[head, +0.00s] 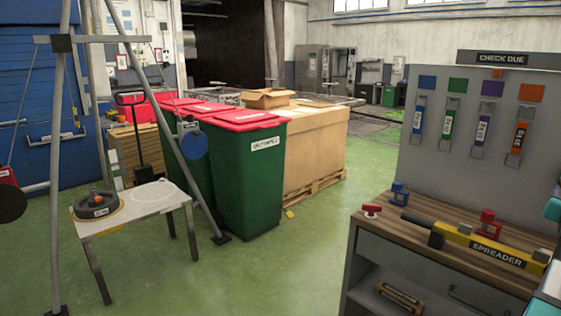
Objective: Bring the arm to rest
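Only small teal and pale parts show at the right edge of the head view, in front of the workbench (440,262). They look like parts of my arm, but too little shows to be sure. My gripper is not in view, so whether it is open, shut or holding something does not show.
The workbench carries a yellow spreader bar (485,246), a blue shackle-like piece (399,193) and red ones. Coloured tags hang on the grey panel (475,190) behind. A small table (150,203), metal tripod legs (188,165) and green bins (249,180) stand left. Green floor between is clear.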

